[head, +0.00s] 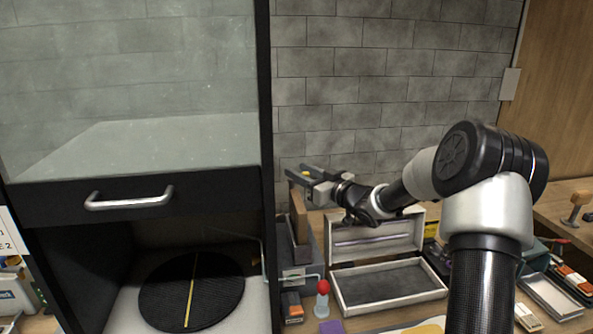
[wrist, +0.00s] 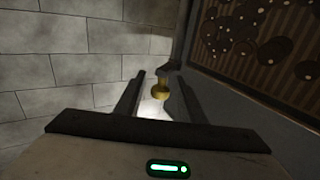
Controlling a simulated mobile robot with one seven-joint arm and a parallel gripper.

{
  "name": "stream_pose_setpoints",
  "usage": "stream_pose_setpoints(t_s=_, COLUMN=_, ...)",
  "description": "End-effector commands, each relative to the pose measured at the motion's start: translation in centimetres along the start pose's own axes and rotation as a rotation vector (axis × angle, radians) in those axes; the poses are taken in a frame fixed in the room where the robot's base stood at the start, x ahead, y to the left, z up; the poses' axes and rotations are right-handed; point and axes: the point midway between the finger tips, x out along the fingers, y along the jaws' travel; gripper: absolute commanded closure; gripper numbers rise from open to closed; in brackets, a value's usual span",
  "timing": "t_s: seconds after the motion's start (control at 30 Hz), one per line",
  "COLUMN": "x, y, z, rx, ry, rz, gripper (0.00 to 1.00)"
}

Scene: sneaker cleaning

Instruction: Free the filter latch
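A small brass-yellow knob (wrist: 161,90), seemingly the filter latch, shows in the wrist view beside a dark frame. The frame borders a brown, ribbed filter panel (wrist: 255,35) with dark round spots at the upper right. My gripper (wrist: 153,76) is open, one finger on each side of the knob in the picture. I cannot tell whether a finger touches it. In the head view my gripper (head: 294,174) points left, just right of the cabinet's black post and above a grey upright box (head: 309,235).
The cabinet with a glass front and handle (head: 129,198) stands at left, a round black mat (head: 215,290) inside it. A grey brick wall is behind. An open grey case (head: 390,284), a red-topped bottle (head: 322,298) and small boxes crowd the bench below the arm.

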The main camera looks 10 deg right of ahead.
Motion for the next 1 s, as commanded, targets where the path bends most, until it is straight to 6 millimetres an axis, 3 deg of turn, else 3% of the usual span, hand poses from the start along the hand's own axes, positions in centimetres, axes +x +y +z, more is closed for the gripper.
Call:
stream_pose_setpoints(t_s=0.2, x=1.8, y=0.0, z=0.0, rx=0.001, ry=0.000, rz=0.000, gripper=0.64)
stream_pose_setpoints(t_s=0.47, x=1.9, y=0.0, z=0.0, rx=0.001, ry=0.001, rz=0.000, gripper=0.64)
stream_pose_setpoints(t_s=0.5, x=1.9, y=0.0, z=0.0, rx=0.001, ry=0.001, rz=0.000, gripper=0.66)
stream_pose_setpoints(t_s=0.7, x=1.9, y=0.0, z=0.0, rx=0.001, ry=0.001, rz=0.000, gripper=1.00)
stream_pose_setpoints(t_s=1.0, x=1.9, y=0.0, z=-0.2, rx=0.000, ry=0.000, rz=-0.029, gripper=1.00)
